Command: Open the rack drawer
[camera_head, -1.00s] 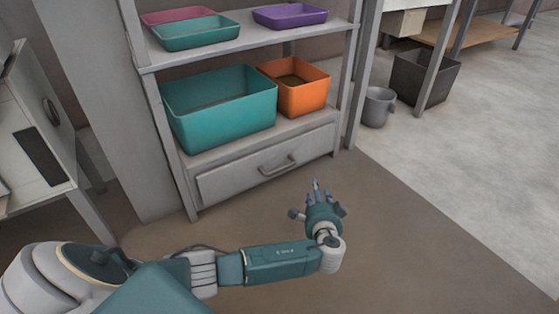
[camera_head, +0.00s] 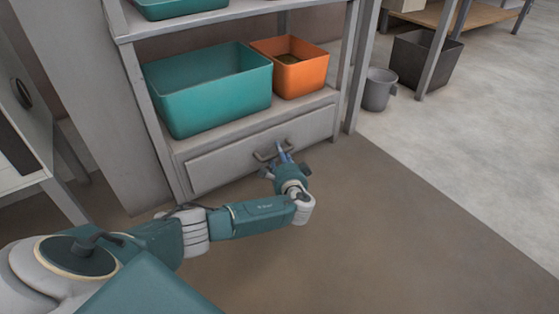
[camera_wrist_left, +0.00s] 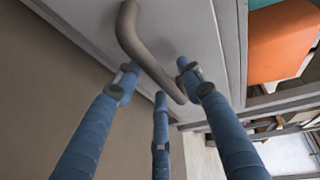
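The grey rack drawer (camera_head: 222,165) is at the bottom of the metal shelf rack and looks shut. Its bar handle (camera_head: 268,153) is on the drawer front, partly hidden behind my left gripper (camera_head: 282,160). In the left wrist view the curved handle (camera_wrist_left: 146,48) passes between my blue fingers (camera_wrist_left: 160,85), which are spread apart around it. The fingertips are close to the drawer front (camera_wrist_left: 190,30). I cannot tell if any finger touches the handle. My right gripper is in no view.
A teal bin (camera_head: 210,95) and an orange bin (camera_head: 300,75) stand on the shelf above the drawer. A grey bucket (camera_head: 378,90) and a dark bin (camera_head: 425,68) stand to the right of the rack. The brown floor (camera_head: 380,220) before the drawer is clear.

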